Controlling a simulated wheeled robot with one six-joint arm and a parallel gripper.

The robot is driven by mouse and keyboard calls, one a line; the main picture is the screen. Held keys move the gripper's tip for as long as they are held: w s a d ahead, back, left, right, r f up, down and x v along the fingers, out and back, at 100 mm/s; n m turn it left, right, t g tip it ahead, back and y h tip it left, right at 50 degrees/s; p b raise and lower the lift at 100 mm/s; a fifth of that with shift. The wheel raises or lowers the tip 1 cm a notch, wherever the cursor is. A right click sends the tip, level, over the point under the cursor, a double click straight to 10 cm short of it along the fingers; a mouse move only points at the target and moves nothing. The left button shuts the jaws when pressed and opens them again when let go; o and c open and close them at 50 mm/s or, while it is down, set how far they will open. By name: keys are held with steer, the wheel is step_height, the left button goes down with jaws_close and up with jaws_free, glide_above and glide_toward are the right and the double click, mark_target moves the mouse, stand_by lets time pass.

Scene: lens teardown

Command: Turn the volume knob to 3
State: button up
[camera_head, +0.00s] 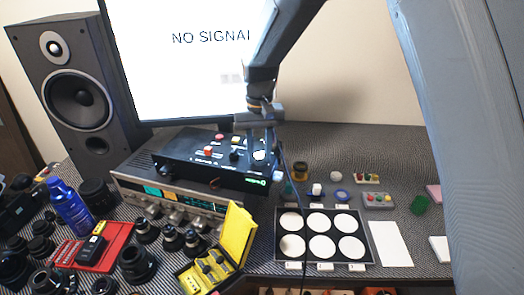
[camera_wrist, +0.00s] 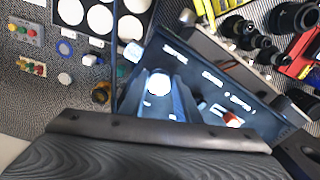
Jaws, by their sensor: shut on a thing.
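A black control box (camera_head: 190,158) sits on top of a silver receiver, its top panel tilted up. It carries red buttons, a dark knob (camera_head: 234,156) and a pale, bright-topped knob (camera_head: 259,155). In the wrist view the bright round top (camera_wrist: 158,82) shows between my fingers. My gripper (camera_head: 260,150) reaches down to the right end of the panel; its fingers (camera_wrist: 162,100) are shut on this pale knob. The panel lettering is too small to read, so the knob's setting cannot be told. The fingers hide the knob's sides.
The receiver (camera_head: 145,193) stands below the box, with a monitor (camera_head: 180,80) behind and a speaker (camera_head: 75,90) at left. A yellow case (camera_head: 238,238), a red tray (camera_head: 115,236) and several lenses crowd the front. A tray with white discs (camera_head: 277,240) lies right.

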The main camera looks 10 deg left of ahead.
mark_target(259, 155)
steer(key=shift+w+a+r+m, duration=0.15)
steer(key=shift+w+r+m, duration=0.05)
steer(key=shift+m, duration=0.4)
steer(key=o, duration=1)
steer(key=shift+o, duration=0.2)
steer(key=shift+f, duration=0.1)
steer(key=shift+r+b, duration=1)
steer(key=shift+r, duration=2.9)
